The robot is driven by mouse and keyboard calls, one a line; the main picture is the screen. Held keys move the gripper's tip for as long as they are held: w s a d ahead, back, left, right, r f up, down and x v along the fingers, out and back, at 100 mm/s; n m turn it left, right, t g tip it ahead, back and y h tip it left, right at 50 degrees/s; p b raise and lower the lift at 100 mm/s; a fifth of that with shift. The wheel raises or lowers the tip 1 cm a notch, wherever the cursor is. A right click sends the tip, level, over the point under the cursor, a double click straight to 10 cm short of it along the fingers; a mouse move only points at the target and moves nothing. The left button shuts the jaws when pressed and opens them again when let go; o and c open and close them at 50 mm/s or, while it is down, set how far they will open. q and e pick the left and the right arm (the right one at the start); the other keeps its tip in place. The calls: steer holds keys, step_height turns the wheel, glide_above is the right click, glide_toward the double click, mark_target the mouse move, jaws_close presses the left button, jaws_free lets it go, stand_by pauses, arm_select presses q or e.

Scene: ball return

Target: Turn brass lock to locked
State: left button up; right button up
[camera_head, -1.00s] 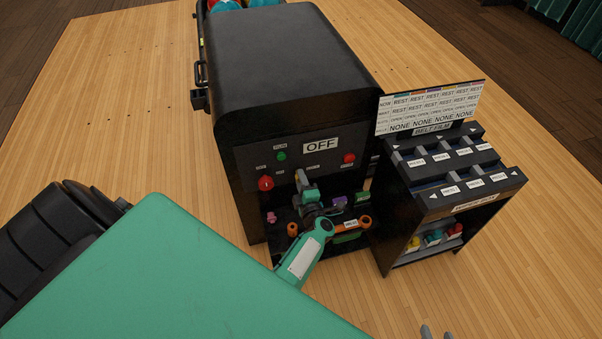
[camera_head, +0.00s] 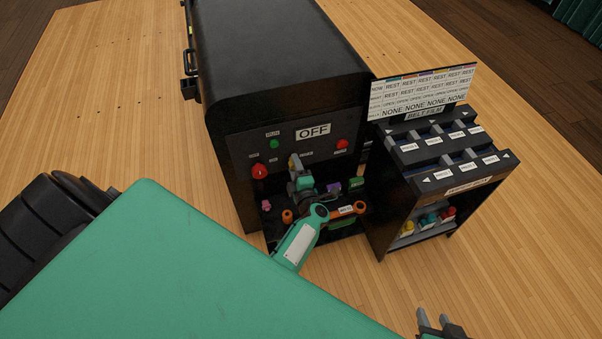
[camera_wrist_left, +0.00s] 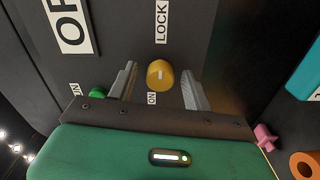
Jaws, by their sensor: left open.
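The brass lock (camera_wrist_left: 159,75) is a round knob on the black panel, with a short pale line on its face. A LOCK label (camera_wrist_left: 161,20) is above it and an ON label (camera_wrist_left: 152,98) just below it in the left wrist view. My left gripper (camera_wrist_left: 159,70) is open, with one finger on each side of the knob and gaps visible. In the head view my left gripper (camera_head: 295,163) is at the panel and mostly covers the lock. My right gripper (camera_head: 434,319) is open and empty at the bottom edge, away from the panel.
The black machine (camera_head: 280,60) carries an OFF sign (camera_head: 313,132), a red knob (camera_head: 260,171), a green light (camera_head: 274,144) and a red button (camera_head: 342,144). Orange and pink parts sit in the bay below. A black rack (camera_head: 440,160) stands at right. The wooden floor is clear.

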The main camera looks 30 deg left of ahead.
arm_select(q)
steer(key=n+b, duration=0.2)
steer(key=n, duration=0.1)
steer(key=n+b, duration=0.5)
steer(key=n, duration=0.1)
steer(key=shift+f+b, duration=0.3)
steer(key=shift+f, duration=0.05)
steer(key=s+d+f+m+t+h+p, duration=0.1)
steer(key=s+d+m+t+h+p, duration=0.25)
steer(key=d+m, duration=0.35)
steer(key=s+d+m+t+h+p, duration=0.2)
steer(key=s+d+m+h+p, duration=0.25)
steer(key=d, duration=0.55)
steer(key=s+d+f+m+g+h+p, duration=0.1)
steer(key=s+f+m+g+h+p, duration=0.5)
steer(key=s+f+m+p, duration=0.3)
steer(key=s+m+p, duration=0.3)
steer(key=s+m, duration=0.1)
steer(key=m, duration=0.1)
steer(key=shift+s+d+f+h, duration=0.25)
steer(key=shift+d+f+h, duration=0.1)
steer(key=shift+d+h, duration=0.05)
stand_by(0.4)
